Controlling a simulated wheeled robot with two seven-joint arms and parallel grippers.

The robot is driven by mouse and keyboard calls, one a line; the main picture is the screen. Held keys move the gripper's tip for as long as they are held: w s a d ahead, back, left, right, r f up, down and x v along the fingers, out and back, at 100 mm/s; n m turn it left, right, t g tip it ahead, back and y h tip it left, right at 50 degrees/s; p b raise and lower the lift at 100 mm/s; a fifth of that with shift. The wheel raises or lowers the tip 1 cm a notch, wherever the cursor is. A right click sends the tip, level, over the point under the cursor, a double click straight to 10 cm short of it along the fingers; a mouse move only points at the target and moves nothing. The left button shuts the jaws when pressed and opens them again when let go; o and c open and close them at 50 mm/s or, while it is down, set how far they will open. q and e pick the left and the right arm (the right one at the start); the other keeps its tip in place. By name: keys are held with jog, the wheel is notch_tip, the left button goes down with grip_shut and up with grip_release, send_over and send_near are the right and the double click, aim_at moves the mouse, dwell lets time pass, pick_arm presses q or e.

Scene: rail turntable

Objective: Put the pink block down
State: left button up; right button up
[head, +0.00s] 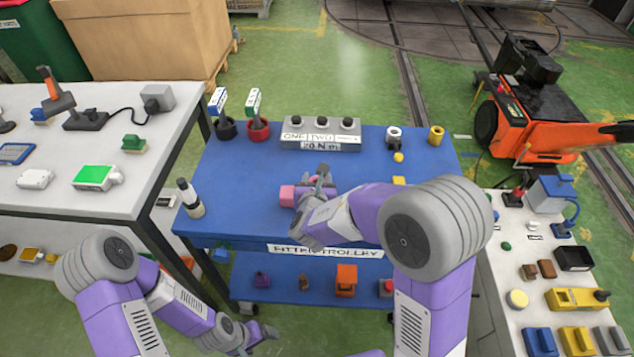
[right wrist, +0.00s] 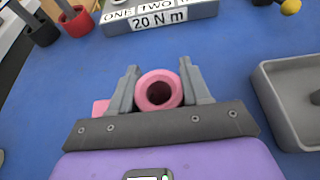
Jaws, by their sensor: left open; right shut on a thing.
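The pink block (head: 287,196) shows beside the fingers of my right gripper (head: 312,184), low over the blue trolley top (head: 250,165). In the right wrist view my right gripper (right wrist: 160,88) is shut on a round pink part with a dark hole (right wrist: 160,90). More pink (right wrist: 100,106) shows left of the fingers; whether it is one piece with the round part I cannot tell. Whether the block touches the trolley top is also unclear. My left gripper (head: 262,336) is open and empty, low in front of the trolley.
A grey torque box (head: 320,133) and black and red cups (head: 258,129) stand at the back of the trolley. A black-and-white bottle (head: 190,198) stands at the left edge. A grey tray (right wrist: 262,95) is right of the gripper. Blue surface left of the block is clear.

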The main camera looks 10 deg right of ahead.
jog(key=shift+f, duration=0.1)
jog(key=o, duration=1.3)
